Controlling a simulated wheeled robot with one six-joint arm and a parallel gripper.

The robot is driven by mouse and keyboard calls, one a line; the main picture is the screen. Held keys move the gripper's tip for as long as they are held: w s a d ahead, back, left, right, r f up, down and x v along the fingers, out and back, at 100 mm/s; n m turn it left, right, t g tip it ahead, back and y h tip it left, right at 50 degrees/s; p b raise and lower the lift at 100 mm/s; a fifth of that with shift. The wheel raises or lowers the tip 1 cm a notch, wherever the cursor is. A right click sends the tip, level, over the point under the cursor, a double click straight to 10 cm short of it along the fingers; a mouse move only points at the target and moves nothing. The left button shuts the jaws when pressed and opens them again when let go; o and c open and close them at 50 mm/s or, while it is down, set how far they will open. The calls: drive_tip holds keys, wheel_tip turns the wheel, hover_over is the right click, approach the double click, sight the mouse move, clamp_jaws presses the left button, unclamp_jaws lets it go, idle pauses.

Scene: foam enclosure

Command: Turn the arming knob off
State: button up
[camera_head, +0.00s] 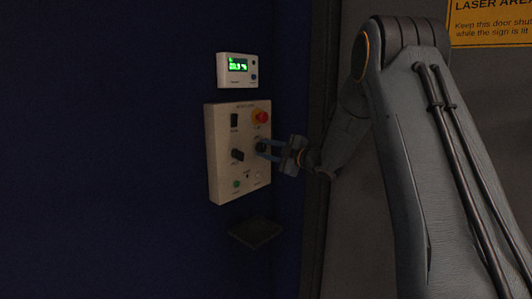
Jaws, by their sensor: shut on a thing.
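A pale control panel (224,169) is fixed to the dark blue wall in the head view. A black knob (237,155) sits at its middle left, clear of my gripper. My gripper (266,147) reaches in from the right, with its bluish fingers at a second small dark knob (261,146) at the panel's right side. The fingers are shut on this knob and partly hide it. The label text is too small to read, so I cannot tell which knob is the arming one or its exact angle.
A black switch (234,120) and a green light (237,184) are on the panel. A white display box (236,70) hangs above, a small dark shelf (256,232) below. A yellow sign (490,24) is at top right.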

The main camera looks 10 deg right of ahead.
idle(0.3)
drive_tip(key=o, duration=1)
drive_tip(key=shift+o, duration=0.2)
drive_tip(key=b+v, duration=0.1)
drive_tip(key=v, duration=0.6)
drive_tip(key=shift+s+d, duration=0.25)
drive_tip(key=shift+s, duration=0.05)
